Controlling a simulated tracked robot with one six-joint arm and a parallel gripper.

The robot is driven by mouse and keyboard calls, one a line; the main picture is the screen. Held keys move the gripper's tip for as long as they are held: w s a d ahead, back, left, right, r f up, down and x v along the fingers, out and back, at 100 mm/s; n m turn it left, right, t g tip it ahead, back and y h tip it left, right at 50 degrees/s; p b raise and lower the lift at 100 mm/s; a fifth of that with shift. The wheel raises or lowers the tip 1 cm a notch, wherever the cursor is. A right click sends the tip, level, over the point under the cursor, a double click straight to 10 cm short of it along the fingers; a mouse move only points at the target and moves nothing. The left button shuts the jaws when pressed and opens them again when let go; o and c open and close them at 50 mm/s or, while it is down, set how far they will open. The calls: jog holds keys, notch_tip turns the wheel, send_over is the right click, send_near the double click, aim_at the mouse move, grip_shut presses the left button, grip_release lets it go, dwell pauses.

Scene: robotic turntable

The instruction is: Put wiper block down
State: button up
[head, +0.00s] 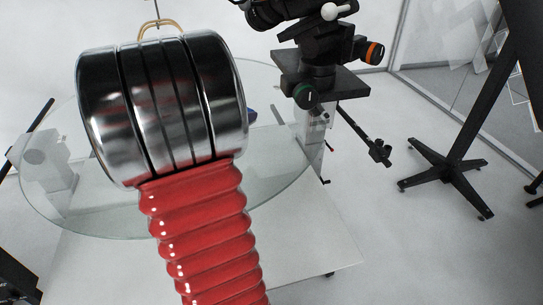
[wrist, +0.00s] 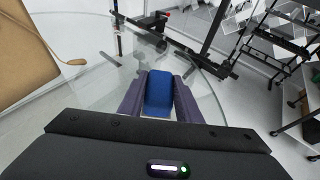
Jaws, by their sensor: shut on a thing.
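The wiper block (wrist: 158,92) is blue and sits between the two purple fingers of my gripper (wrist: 159,84) in the wrist view. The fingers are shut on its sides. Beyond the block in the wrist view is the clear glass of the turntable (wrist: 85,85). I cannot tell whether the block touches it. In the head view, the round glass turntable (head: 95,222) lies behind my arm, which hides much of it. A small dark blue bit shows just right of my arm there; I cannot tell whether it is the block or a finger.
A black stand (head: 443,165) is on the floor at right. A tan panel (wrist: 25,60) with a cord-like handle fills the wrist view's upper left. Shelving (wrist: 280,45) is at upper right.

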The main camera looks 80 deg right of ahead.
jog(key=s+m+g+y, duration=0.1)
jog(key=s+m+g, duration=0.1)
jog(key=s, duration=0.7)
jog(key=shift+d+f+m+y, duration=0.15)
jog(key=shift+d+m+y, duration=0.15)
jog(key=shift+d, duration=0.15)
jog(key=shift+g, duration=0.3)
send_over(273, 154)
jog(key=shift+f, duration=3.1)
jog(key=shift+f, duration=1.9)
jog(key=o, duration=1.2)
jog(key=shift+f, duration=0.1)
jog(key=shift+c, duration=0.2)
